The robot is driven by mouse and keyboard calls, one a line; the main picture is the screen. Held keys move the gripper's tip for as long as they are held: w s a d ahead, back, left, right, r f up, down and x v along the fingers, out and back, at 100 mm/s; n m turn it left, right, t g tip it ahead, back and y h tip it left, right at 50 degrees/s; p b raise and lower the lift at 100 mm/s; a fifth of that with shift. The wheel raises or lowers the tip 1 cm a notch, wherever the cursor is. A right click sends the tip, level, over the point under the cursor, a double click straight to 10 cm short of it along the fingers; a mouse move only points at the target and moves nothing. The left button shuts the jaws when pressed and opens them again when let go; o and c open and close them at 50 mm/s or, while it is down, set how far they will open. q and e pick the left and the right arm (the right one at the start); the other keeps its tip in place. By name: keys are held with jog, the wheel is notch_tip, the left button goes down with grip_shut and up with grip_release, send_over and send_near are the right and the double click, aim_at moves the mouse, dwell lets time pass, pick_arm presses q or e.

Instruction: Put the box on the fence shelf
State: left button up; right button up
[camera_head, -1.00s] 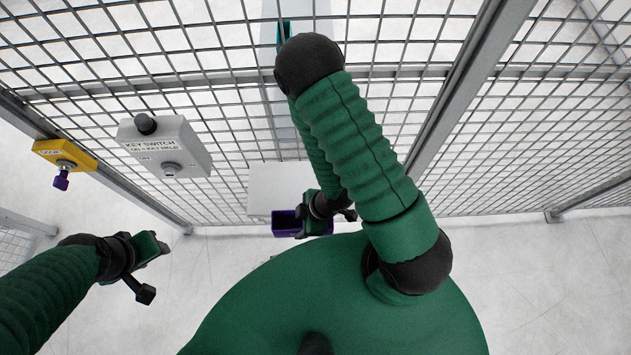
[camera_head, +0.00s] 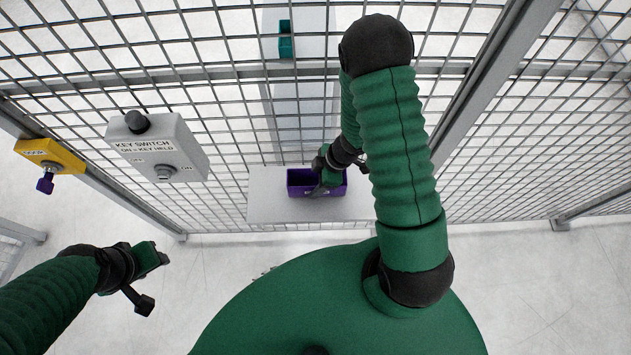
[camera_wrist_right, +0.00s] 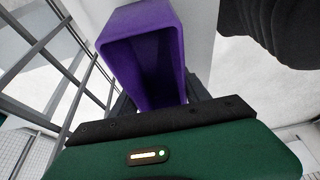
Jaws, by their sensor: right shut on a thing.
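The purple open-topped box (camera_head: 301,182) is at the light grey fence shelf (camera_head: 268,206), close to the mesh. I cannot tell whether it touches the shelf. My right gripper (camera_head: 328,176) is shut on the box; its fingertips are partly hidden by the gripper body and the box. In the right wrist view the box (camera_wrist_right: 150,45) extends out from the gripper, with its hollow inside showing. My left gripper (camera_head: 152,278) is empty at the lower left, its two fingers apart, away from the shelf.
A wire mesh fence (camera_head: 420,130) with grey posts stands across the front. A grey key switch box (camera_head: 190,140) and a yellow unit (camera_head: 50,155) with a purple key are at the left. A teal container (camera_head: 286,42) is beyond the mesh. The shelf's left part is bare.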

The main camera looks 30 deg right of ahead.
jog(key=shift+s+a+f, duration=0.1)
jog(key=shift+a+f, duration=0.2)
jog(key=shift+f, duration=0.6)
jog(key=shift+s+a, duration=0.15)
jog(key=shift+a, duration=0.3)
jog(key=o, duration=1.1)
jog(key=shift+d+f, duration=0.15)
jog(key=shift+d, duration=0.05)
jog(key=o, duration=0.4)
jog(key=shift+d+f, duration=0.1)
jog(key=shift+d, duration=0.3)
jog(key=shift+a+r, duration=0.2)
jog(key=shift+r, duration=0.2)
pick_arm(q)
jog(key=r+p, duration=0.2)
jog(key=p, duration=0.1)
jog(key=shift+s+a+r, duration=0.3)
jog(key=shift+a+r, duration=0.1)
pick_arm(e)
jog(key=v, duration=1.1)
jog(key=shift+s+d+r, duration=0.15)
jog(key=shift+d+r, duration=0.05)
jog(key=shift+r, duration=0.05)
pick_arm(q)
jog(key=shift+w+a, duration=0.1)
jog(key=shift+a, duration=0.1)
pick_arm(e)
jog(key=shift+a, duration=0.15)
